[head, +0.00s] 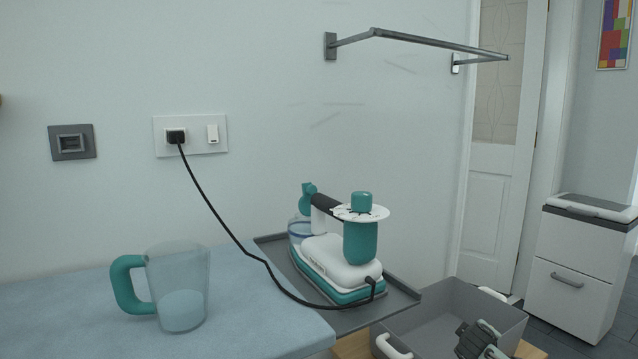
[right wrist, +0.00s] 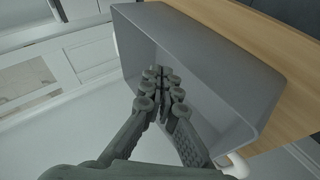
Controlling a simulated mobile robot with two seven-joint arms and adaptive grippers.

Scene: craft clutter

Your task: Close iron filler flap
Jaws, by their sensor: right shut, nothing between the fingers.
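The white and teal iron (head: 325,262) rests flat on a grey tray (head: 400,299) at the right end of the ironing surface. A teal piece (head: 308,190), apparently the filler flap, stands raised at its far left end, above a clear tank (head: 299,230). A white dial (head: 360,213) with a teal knob tops the thick rear post. My right gripper (head: 482,340) is low at the right, at the grey bin and well apart from the iron. In the right wrist view its fingers (right wrist: 161,88) are shut and empty. My left gripper is out of view.
A clear jug (head: 180,290) with a teal handle stands on the blue surface (head: 80,310). A black cord (head: 215,210) runs from the wall socket to the iron. The grey bin (head: 440,310) is below the tray. A metal rail (head: 440,43) juts from the wall above.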

